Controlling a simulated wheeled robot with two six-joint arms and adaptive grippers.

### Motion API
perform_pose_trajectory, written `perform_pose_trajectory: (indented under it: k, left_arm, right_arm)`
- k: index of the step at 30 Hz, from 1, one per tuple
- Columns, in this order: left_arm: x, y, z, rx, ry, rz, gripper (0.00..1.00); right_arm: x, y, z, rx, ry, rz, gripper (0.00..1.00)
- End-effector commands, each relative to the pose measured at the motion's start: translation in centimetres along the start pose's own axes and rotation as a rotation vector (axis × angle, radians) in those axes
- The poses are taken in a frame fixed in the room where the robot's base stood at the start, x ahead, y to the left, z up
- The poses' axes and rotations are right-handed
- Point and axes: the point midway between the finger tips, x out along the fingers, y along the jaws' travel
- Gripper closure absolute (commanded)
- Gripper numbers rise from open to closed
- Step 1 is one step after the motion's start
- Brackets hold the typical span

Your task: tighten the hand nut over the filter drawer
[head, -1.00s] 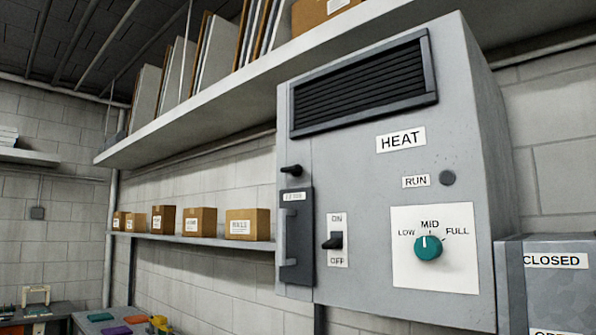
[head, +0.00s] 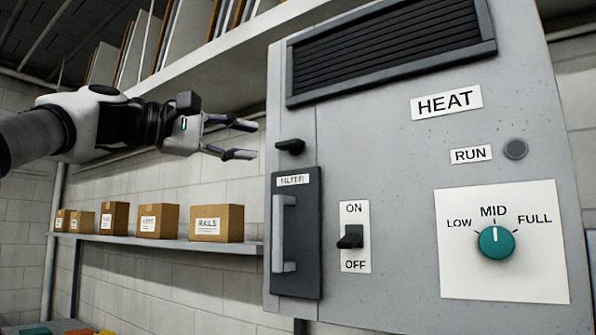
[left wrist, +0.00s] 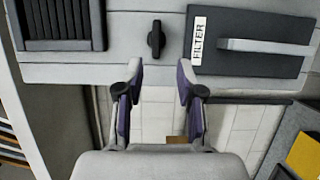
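The hand nut (head: 290,146) is a small black knob on the grey heater cabinet, just above the dark filter drawer (head: 308,240) with its FILTER label and grey handle. My left gripper (head: 243,139) is open and empty, just left of the cabinet and roughly level with the nut. In the left wrist view the nut (left wrist: 156,39) is ahead, between the lines of the two spread fingers (left wrist: 157,78) and apart from them. The filter drawer (left wrist: 250,42) lies to its right there and looks shut. My right gripper is in neither view.
The cabinet also carries an ON/OFF switch (head: 350,237), a green dial (head: 496,242) near MID and a vent grille (head: 390,52). A long shelf (head: 200,62) runs above my left arm. A lower shelf (head: 170,242) holds several cardboard boxes.

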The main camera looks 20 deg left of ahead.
Motion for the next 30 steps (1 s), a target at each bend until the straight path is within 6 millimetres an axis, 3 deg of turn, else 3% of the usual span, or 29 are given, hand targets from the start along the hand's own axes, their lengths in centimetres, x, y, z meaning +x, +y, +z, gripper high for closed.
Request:
perform_pose_trajectory:
  k: [4,11,16,24,27,30]
  left_arm:
    - [0.6,1.1,0.5,0.002,-0.012,0.007,0.62]
    - [4.8,1.4,0.4,0.000,-0.008,0.003,0.62]
    - [7.1,0.6,0.4,0.003,-0.007,0.005,0.62]
    - [7.4,0.5,0.4,0.003,-0.006,0.006,0.62]
    - [7.4,0.5,0.4,0.004,-0.006,0.006,0.98]
    - [7.4,0.5,0.4,0.004,-0.006,0.006,1.00]
  right_arm:
    - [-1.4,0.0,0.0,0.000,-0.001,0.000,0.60]
    - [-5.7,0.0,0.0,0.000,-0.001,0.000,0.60]
    - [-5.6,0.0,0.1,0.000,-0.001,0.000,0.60]
    - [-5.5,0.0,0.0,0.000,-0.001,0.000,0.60]
    - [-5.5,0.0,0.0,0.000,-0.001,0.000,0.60]
    - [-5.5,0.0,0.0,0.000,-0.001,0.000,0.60]
